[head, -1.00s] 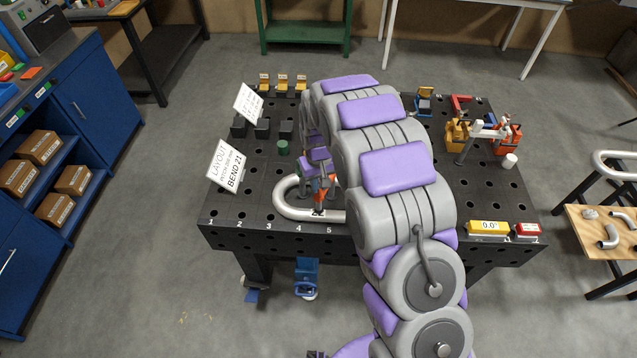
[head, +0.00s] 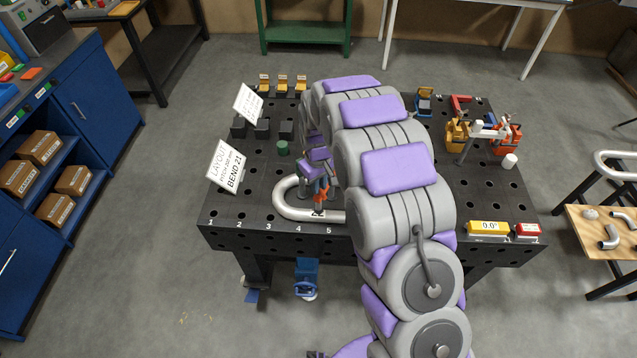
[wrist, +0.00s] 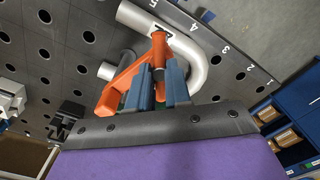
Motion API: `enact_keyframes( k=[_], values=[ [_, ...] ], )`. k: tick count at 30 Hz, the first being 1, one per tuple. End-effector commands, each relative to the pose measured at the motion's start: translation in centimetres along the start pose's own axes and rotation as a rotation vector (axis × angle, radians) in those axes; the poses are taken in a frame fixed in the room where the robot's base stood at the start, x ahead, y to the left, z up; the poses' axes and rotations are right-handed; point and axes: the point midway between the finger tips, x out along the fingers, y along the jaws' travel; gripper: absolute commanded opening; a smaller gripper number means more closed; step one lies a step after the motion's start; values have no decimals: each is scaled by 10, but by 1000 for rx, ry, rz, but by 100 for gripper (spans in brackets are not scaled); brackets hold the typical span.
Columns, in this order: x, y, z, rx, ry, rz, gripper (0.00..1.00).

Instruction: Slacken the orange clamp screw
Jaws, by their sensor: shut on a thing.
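The orange clamp (head: 320,192) stands on the near part of the black table, at the bent silver tube (head: 291,211). My gripper (head: 326,174) is over the clamp, partly behind my own arm. In the wrist view, the two blue fingers of my gripper (wrist: 160,84) are shut on the orange clamp screw (wrist: 158,62), which shows between them. An orange arm of the clamp (wrist: 122,90) slants down to the left of the fingers. The silver tube (wrist: 199,72) curves behind the clamp. The screw's lower end and its contact with the tube are hidden.
The black hole-patterned table (head: 262,192) carries a layout sign (head: 226,166), a green cylinder (head: 283,148) and dark blocks (head: 262,129) on the left. Other orange and yellow clamps (head: 459,134) stand at the right. A yellow level (head: 488,228) is on the front right edge.

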Motion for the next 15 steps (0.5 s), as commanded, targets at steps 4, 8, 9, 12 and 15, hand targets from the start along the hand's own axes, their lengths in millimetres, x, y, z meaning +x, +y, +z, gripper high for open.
enact_keyframes(
  k=[4,8,9,12,15],
  values=[
    [-3,1,-3,0,10,4,29],
    [-2,0,-2,1,7,3,41],
    [-2,0,-1,1,7,3,45],
    [-2,0,0,1,6,2,46],
    [-2,1,0,1,5,1,46]
  ],
)
